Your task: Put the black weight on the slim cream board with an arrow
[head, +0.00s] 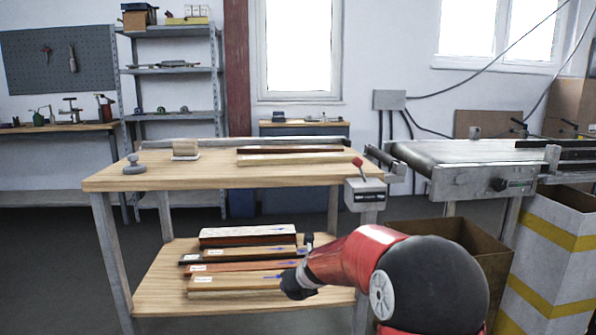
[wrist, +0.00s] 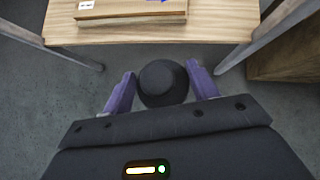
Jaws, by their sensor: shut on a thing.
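My gripper (wrist: 161,88) is shut on a round black weight (wrist: 163,83), with a purple finger on each side of it. In the wrist view the weight is above the floor, just short of the lower shelf's front edge. In the head view my gripper (head: 298,284) shows dark at the front of that shelf, and the weight cannot be made out. The front one also shows in the wrist view (wrist: 125,12). Which is slimmer is hard to tell.
A red-brown board (head: 230,269) and a thick pale-topped board (head: 248,235) share the lower shelf (head: 165,290). A grey knobbed weight (head: 134,166) stands on the upper top (head: 190,177). Table legs flank the shelf; a carton (head: 470,245) stands right.

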